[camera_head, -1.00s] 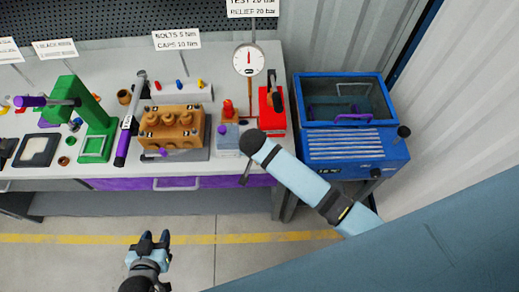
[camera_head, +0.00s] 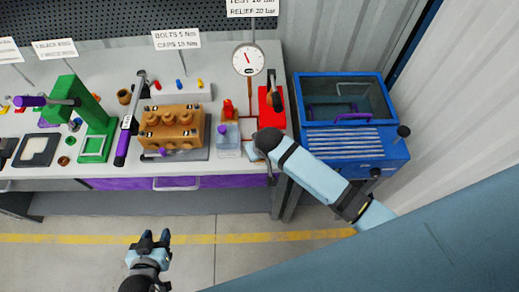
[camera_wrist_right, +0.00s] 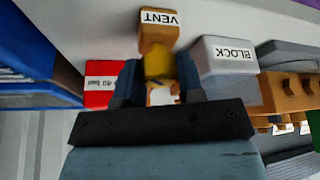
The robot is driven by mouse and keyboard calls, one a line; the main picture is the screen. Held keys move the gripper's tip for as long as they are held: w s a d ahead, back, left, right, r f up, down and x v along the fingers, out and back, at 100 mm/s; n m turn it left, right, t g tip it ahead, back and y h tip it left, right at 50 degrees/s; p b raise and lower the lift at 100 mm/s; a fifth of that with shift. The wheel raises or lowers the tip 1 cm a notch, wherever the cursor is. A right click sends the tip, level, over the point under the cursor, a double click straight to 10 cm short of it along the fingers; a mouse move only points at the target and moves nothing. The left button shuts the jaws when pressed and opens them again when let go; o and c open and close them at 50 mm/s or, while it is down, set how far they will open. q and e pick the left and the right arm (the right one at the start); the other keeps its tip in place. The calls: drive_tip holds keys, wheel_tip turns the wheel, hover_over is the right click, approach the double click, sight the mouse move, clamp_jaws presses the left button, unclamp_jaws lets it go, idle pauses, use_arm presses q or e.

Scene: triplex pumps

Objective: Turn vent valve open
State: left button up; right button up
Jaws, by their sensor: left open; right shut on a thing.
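The vent valve shows in the right wrist view as a yellow part (camera_wrist_right: 158,64) beside an orange block with a VENT label (camera_wrist_right: 160,24). My right gripper (camera_wrist_right: 159,84) is shut on this yellow part, with a dark finger on each side. A pale piece shows between the fingers. In the head view the right wrist (camera_head: 268,142) is at the bench front, left of the blue unit, and hides the valve and the right fingertips. My left gripper (camera_head: 155,239) is open and empty over the floor in front of the bench.
A grey block labelled BLOCK (camera_wrist_right: 225,55) stands close beside the valve. A red box (camera_head: 270,106) and a round gauge (camera_head: 248,59) are behind my right wrist. The orange pump (camera_head: 172,128) is to the left, the blue unit (camera_head: 345,145) to the right.

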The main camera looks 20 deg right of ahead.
drive_tip(key=n+y, duration=0.1)
drive_tip(key=n, duration=0.3)
drive_tip(key=shift+w+d+n+y, duration=0.1)
drive_tip(key=shift+w+n+y, duration=0.05)
drive_tip(key=shift+n+y, duration=0.2)
drive_tip(key=shift+n+g+y, duration=0.35)
drive_tip(key=shift+n+y, duration=0.05)
drive_tip(key=shift+n, duration=0.7)
drive_tip(key=shift+n+g+y, duration=0.35)
drive_tip(key=shift+n, duration=0.7)
drive_tip(key=o, duration=0.9)
